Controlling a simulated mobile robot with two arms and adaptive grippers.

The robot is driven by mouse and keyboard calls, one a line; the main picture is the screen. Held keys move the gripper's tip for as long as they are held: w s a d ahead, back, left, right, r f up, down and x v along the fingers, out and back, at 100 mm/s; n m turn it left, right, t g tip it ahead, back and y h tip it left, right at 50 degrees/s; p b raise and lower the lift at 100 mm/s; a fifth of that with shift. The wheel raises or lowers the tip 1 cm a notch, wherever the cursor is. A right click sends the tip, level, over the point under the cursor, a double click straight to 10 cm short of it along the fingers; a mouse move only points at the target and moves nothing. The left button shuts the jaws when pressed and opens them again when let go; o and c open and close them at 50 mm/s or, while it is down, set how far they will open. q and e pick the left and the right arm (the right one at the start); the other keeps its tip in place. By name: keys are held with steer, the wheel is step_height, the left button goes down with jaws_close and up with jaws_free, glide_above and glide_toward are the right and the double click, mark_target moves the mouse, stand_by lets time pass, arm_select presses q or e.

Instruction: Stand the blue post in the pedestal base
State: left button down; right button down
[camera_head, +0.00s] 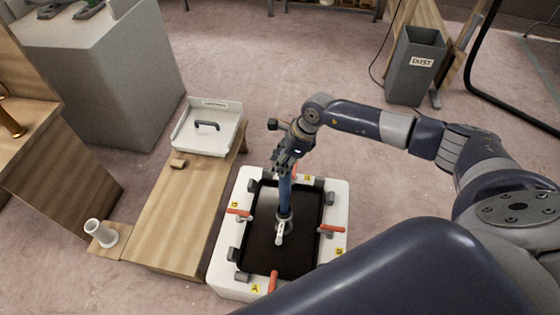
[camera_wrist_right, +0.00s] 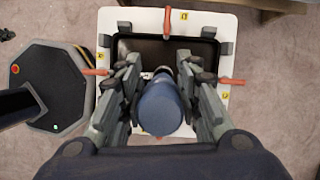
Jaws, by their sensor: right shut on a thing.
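The blue post (camera_head: 285,187) is held upright or nearly so in my right gripper (camera_head: 287,160), above the black recessed panel (camera_head: 262,215). In the right wrist view my right gripper (camera_wrist_right: 160,88) has its fingers on both sides of the blue post (camera_wrist_right: 160,108), seen end-on. A pale grey ring-like fitting with a small lever, apparently the pedestal base (camera_head: 281,236), shows at the post's lower end. I cannot tell whether the post is inside it or only above it. My left gripper is not in view.
A white frame (camera_head: 338,218) with several orange clamp handles surrounds the panel. Left of it is a wooden bench (camera_head: 180,215) with a white tray (camera_head: 224,140). A white tube (camera_head: 98,229) stands on a wooden block. A grey dust bin (camera_head: 414,72) stands far right.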

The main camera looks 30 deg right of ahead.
mark_target(281, 181)
steer(key=shift+f+b, duration=4.4)
steer(key=shift+f, duration=0.9)
steer(key=c, duration=1.1)
jaws_free()
steer(key=shift+s, duration=0.1)
steer(key=shift+d, duration=0.1)
steer(key=v, duration=1.2)
